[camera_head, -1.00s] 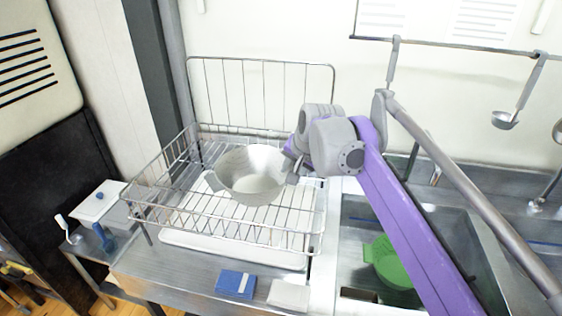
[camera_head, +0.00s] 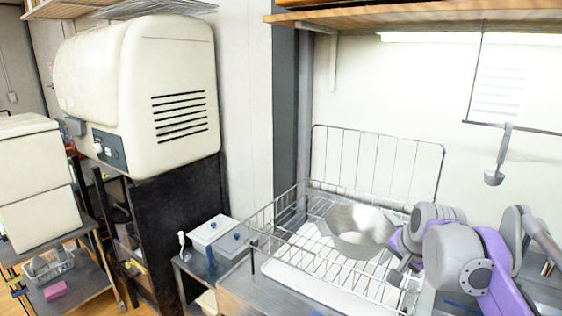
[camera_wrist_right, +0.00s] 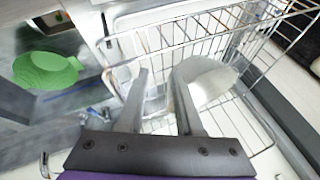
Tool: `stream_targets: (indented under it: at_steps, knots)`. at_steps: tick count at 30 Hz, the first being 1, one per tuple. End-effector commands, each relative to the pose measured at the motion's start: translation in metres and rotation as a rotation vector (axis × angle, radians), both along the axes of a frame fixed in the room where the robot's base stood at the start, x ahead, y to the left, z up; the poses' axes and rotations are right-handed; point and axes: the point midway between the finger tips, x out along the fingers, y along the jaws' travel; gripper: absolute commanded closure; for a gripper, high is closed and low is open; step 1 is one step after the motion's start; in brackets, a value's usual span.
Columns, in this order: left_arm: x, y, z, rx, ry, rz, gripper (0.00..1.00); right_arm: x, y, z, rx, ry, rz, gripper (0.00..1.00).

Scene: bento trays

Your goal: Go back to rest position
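A metal bowl (camera_head: 357,232) sits tilted in the wire dish rack (camera_head: 408,290) in the head view. My right gripper (camera_head: 396,268) is at the bowl's right side. In the right wrist view the gripper's two fingers (camera_wrist_right: 160,74) are spread apart, with the rack's wires visible between them. The bowl (camera_wrist_right: 212,82) lies by the right-hand finger, which overlaps its edge. I cannot tell whether that finger touches it. My left gripper is not in view.
A green strainer (camera_wrist_right: 45,70) lies in the sink area in the right wrist view. A wooden shelf (camera_head: 430,16) hangs above the rack. A ladle (camera_head: 497,165) hangs at the right. A large cream machine (camera_head: 140,85) stands left of the rack.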

Motion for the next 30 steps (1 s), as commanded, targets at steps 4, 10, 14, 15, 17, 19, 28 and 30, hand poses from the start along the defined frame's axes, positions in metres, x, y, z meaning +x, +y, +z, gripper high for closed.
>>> stream_targets:
  at_steps: [4, 10, 14, 15, 17, 19, 28, 30]
  knots:
    - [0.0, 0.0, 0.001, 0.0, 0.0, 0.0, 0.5, -0.04, 0.019, -0.025, -0.062, 0.014, 0.112, 0.65]
    - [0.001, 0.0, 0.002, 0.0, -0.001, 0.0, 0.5, -0.107, 0.043, -0.074, -0.167, 0.035, 0.296, 0.65]
    - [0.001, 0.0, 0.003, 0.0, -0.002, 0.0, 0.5, -0.167, 0.059, -0.124, -0.253, 0.051, 0.45, 0.65]
    - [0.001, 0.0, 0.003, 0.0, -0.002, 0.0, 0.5, -0.186, 0.063, -0.14, -0.279, 0.056, 0.498, 0.65]
    - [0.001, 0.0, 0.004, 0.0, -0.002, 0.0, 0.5, -0.212, 0.068, -0.164, -0.316, 0.061, 0.564, 0.65]
    - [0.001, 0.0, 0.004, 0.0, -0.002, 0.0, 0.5, -0.237, 0.071, -0.187, -0.351, 0.067, 0.627, 0.65]
    - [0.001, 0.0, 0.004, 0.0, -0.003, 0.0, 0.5, -0.265, 0.075, -0.214, -0.391, 0.074, 0.699, 0.65]
    - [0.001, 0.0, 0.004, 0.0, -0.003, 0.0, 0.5, -0.265, 0.075, -0.214, -0.391, 0.074, 0.699, 0.65]
